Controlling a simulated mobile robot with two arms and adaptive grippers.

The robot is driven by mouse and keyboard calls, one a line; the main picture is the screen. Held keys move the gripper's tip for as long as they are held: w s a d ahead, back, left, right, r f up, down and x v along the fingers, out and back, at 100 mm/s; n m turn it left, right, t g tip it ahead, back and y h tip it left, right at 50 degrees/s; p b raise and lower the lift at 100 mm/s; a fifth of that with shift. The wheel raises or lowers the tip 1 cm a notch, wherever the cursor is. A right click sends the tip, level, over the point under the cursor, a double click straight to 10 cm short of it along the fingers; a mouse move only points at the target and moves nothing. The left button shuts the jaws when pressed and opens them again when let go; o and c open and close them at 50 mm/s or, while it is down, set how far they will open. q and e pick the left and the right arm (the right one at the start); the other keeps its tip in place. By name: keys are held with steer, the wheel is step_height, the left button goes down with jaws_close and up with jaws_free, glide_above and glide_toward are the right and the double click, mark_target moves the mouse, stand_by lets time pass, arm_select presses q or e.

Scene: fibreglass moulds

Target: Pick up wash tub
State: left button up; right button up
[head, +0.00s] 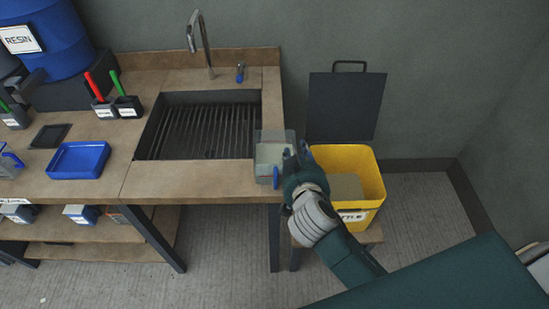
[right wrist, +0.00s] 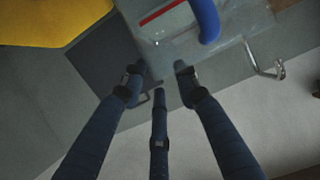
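A clear box-shaped tub (head: 268,155) with a blue handle, which I take for the wash tub, stands at the right front corner of the sink counter. In the right wrist view the clear tub (right wrist: 228,48) shows at the top, with its blue handle (right wrist: 206,20) and a red stripe. My right gripper (head: 295,155) is close beside the tub on its right and partly covers it. In the right wrist view its fingers (right wrist: 158,78) are spread, with the handle beyond their tips and nothing between them. Whether a finger touches the tub I cannot tell. My left gripper is not in view.
A yellow bin (head: 372,178) with a dark raised lid (head: 345,105) stands just right of the counter, below my right arm. The sink (head: 205,130) with a tap (head: 204,45) lies left of the tub. A blue tray (head: 78,160) and cups with brushes are further left.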

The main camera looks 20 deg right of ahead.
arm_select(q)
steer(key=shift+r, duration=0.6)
arm_select(e)
steer(key=x, duration=0.3)
steer(key=shift+w+d, duration=0.1)
steer(key=shift+w, duration=0.05)
steer(key=shift+c, duration=0.5)
jaws_close()
steer(key=shift+r, duration=0.1)
